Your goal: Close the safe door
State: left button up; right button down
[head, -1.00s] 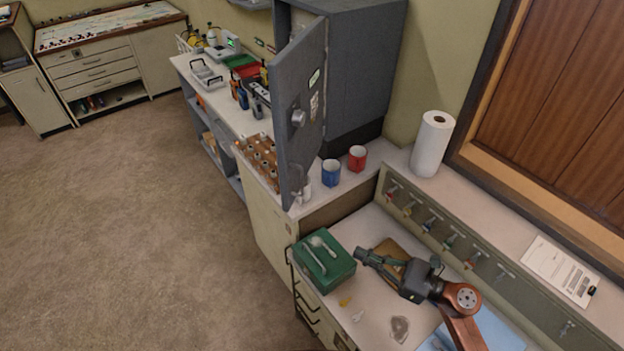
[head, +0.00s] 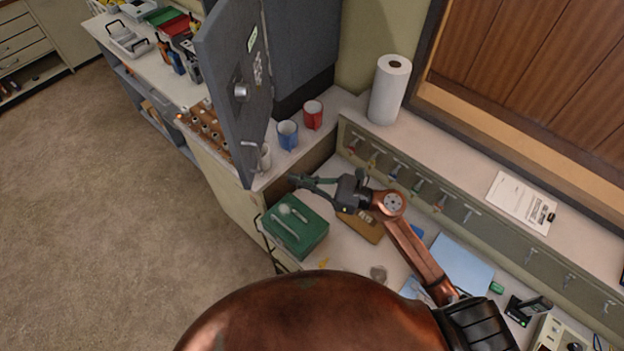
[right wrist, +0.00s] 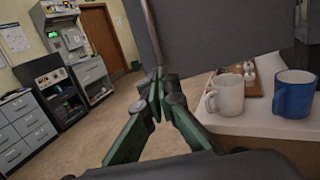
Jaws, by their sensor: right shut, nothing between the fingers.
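The grey safe (head: 300,45) stands at the back of the counter. Its door (head: 232,85) stands wide open toward me, with a round lock (head: 240,92) and a bar handle (head: 252,145) on the face that shows. My left gripper is not in view.
A white mug (right wrist: 225,96), a blue mug (head: 287,134) and a red mug (head: 313,114) stand on the counter near the door. A green box (head: 297,226) sits below the gripper. A paper towel roll (head: 389,90) stands on the ledge. Open floor (head: 95,210) lies left.

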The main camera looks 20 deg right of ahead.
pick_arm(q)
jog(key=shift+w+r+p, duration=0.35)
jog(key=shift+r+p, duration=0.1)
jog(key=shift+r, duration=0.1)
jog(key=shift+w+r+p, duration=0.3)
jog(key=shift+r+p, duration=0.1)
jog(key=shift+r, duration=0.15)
pick_arm(e)
jog(key=x, duration=0.6)
jog(key=shift+a, duration=0.3)
jog(key=shift+w, duration=0.1)
